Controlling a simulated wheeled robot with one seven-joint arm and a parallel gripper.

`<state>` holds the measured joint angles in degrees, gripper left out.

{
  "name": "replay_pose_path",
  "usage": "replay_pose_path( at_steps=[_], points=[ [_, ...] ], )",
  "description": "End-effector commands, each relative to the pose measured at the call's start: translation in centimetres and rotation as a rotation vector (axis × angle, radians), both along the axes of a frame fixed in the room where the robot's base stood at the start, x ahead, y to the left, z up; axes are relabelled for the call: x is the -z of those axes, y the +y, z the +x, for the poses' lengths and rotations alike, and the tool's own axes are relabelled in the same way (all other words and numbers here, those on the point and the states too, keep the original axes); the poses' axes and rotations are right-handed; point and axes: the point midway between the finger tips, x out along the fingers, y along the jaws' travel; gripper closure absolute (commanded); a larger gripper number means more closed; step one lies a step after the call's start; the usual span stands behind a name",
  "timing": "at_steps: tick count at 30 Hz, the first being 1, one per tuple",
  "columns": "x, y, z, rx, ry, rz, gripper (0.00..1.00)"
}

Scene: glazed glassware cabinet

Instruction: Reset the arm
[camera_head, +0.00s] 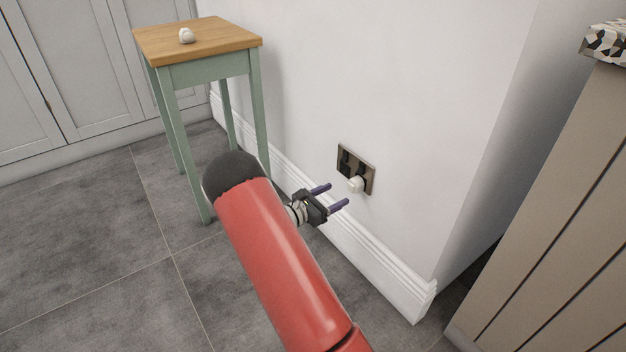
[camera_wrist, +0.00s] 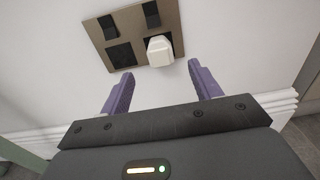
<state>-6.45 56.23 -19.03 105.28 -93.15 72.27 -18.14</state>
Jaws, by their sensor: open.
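My gripper (camera_head: 334,197) is open and empty, with its two purple fingers pointing at the wall. In the wrist view the gripper (camera_wrist: 158,82) shows its fingertips spread apart, below a white plug (camera_wrist: 159,51). The plug (camera_head: 356,184) sits at the right socket of a brown metal wall outlet (camera_head: 345,161), and the fingers look clear of it. The outlet (camera_wrist: 105,59) also shows two dark switches and an empty dark left socket in the wrist view. My red arm reaches up from the bottom of the head view.
A green stool with a wooden top (camera_head: 225,36) stands left of my arm, bearing a small white object (camera_head: 186,35). A white skirting board (camera_head: 385,270) runs below the outlet. A beige panelled unit (camera_head: 560,210) stands right. Grey cabinets (camera_head: 85,65) stand back left; open floor lies left.

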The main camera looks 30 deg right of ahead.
Motion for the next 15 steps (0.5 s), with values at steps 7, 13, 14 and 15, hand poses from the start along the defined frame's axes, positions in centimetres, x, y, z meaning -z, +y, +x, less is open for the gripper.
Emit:
replay_pose_path(
  at_steps=[7, 13, 14, 15],
  points=[
    [-0.4, 0.0, -0.2, 0.009, -0.013, 0.009, 0.37],
    [-5.4, 0.9, -2.9, 0.136, -0.185, 0.142, 0.37],
    [-6.4, 1.2, -3.7, 0.166, -0.226, 0.176, 0.37],
    [-7.8, 1.7, -4.7, 0.208, -0.284, 0.225, 0.37]
  ],
)
